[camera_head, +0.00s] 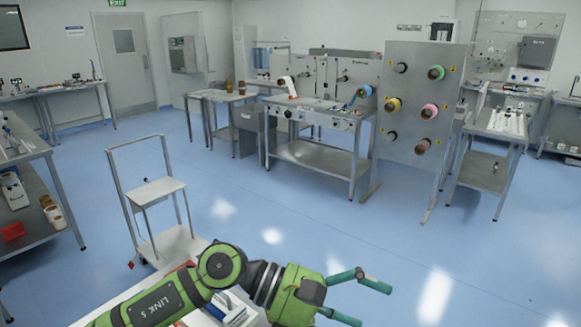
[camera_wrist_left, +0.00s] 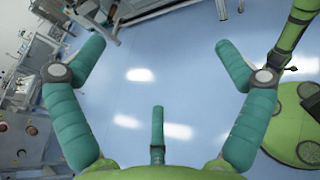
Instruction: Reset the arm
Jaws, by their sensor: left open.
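My left arm, green with teal fingers, reaches in from the bottom left of the head view. My left gripper (camera_head: 366,304) is at the lower middle, its fingers spread and nothing between them, in front of open blue floor. The left wrist view shows the same gripper (camera_wrist_left: 160,50) with two bent teal fingers wide apart and a third finger at the lower middle. Only floor shows between the fingers. My right gripper is in neither view.
A grey cart (camera_head: 166,187) stands left of centre, beyond my arm. A white surface with small items lies under the arm. A steel workbench (camera_head: 315,158) and a panel with coloured rolls (camera_head: 407,150) stand further back. The blue floor (camera_head: 480,260) at the right is clear.

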